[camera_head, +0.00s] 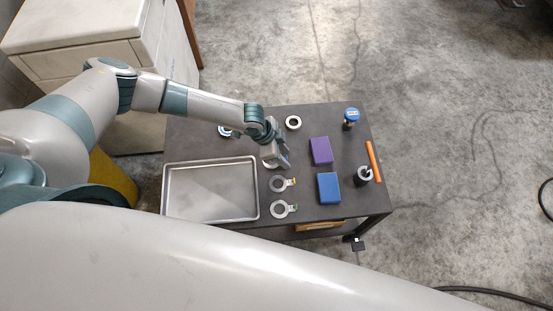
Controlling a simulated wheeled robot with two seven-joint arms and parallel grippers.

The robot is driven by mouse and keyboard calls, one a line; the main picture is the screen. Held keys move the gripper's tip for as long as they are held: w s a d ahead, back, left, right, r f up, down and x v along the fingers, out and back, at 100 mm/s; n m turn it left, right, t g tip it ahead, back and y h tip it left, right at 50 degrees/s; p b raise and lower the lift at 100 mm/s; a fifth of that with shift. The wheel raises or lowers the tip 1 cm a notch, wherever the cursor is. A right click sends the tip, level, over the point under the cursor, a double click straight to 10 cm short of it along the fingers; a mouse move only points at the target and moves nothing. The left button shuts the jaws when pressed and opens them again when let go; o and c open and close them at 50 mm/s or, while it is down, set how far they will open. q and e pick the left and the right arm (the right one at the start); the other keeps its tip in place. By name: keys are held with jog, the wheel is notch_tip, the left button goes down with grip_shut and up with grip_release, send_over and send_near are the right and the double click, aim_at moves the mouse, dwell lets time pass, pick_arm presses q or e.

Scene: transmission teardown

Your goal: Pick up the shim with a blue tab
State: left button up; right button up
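A ring-shaped shim (226,132) with some blue on it lies at the back left of the dark table, partly hidden by my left arm. Another pale ring (267,164) lies under my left gripper (284,164), mostly covered by it, so its tab cannot be made out. A shim with a yellow tab (277,185) and a shim with a green tab (278,210) lie in front of the gripper. My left gripper points down low over the table; its finger gap is too small to read. My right gripper is not in view.
A metal tray (211,216) fills the table's front left. A purple block (321,150), a blue block (329,187), a plain ring (293,122), a blue-capped part (351,116), a dark cylinder (363,175) and an orange bar (373,161) stand to the right and back.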

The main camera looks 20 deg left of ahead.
pick_arm(q)
jog(key=shift+c, duration=0.4)
grip_shut()
